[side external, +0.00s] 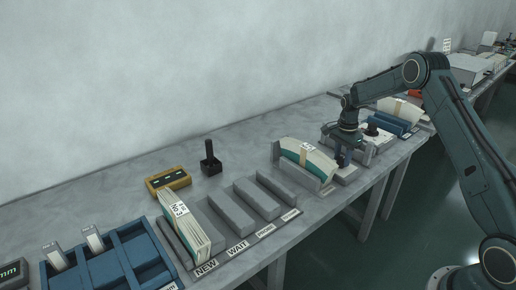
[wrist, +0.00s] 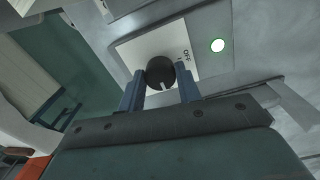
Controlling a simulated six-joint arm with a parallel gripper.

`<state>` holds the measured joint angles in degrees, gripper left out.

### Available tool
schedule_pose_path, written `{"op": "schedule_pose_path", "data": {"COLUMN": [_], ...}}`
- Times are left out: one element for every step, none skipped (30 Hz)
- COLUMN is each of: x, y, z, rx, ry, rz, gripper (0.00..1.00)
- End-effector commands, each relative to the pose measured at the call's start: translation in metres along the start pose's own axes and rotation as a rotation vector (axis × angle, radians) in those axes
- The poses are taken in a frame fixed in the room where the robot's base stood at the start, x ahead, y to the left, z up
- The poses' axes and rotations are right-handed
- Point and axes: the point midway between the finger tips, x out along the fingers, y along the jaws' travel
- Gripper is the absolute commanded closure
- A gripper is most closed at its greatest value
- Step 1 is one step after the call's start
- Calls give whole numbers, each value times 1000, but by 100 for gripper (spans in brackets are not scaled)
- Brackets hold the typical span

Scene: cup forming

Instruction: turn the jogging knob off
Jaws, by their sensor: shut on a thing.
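In the wrist view the jogging knob (wrist: 158,70) is a round black knob on a pale panel plate (wrist: 205,28). The word OFF is printed to its upper right. A light mark on the knob's face is at its lower edge, turned away from the word OFF. My gripper (wrist: 160,75) has one blue finger on each side of the knob and is shut on it. In the side view my gripper (side external: 343,158) points down at the bench's front edge, right of a grey holder. The knob is hidden there.
A lit green-ringed lamp (wrist: 217,45) is beside the plate. In the side view a holder with a cream-and-teal sleeve stack (side external: 306,157) stands close on the left. A machine with a black round part (side external: 372,130) and blue blocks (side external: 394,124) stand on the right.

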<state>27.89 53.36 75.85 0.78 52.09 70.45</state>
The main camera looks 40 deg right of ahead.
Motion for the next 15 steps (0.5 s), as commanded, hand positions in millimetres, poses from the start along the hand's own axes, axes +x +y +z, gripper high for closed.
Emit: {"op": "schedule_pose_path", "data": {"x": [0, 0, 0, 0, 0, 0, 0, 0, 0, 0, 0, 0, 0, -1, -1], "y": [0, 0, 0, 0, 0, 0, 0, 0, 0, 0, 0, 0, 0, 0, 0], "z": [0, 0, 0, 0, 0, 0, 0, 0, 0, 0, 0, 0, 0, 0, 0], "rx": [-1, -3, -6, -9, -14, -20, -26, -34, -46, -57, -68, -87, -101, -119, -142], "ry": [0, 0, 0, 0, 0, 0, 1, 1, 1, 1, 1, 2, 2, 2, 3], "rz": [1, 1, 1, 1, 1, 1, 1, 1, 1, 1, 1, 0, 0, 0, 0], "gripper": [89, 89, 89, 89, 89, 89, 89, 89, 89, 89, 89, 89, 89, 89, 89]}}
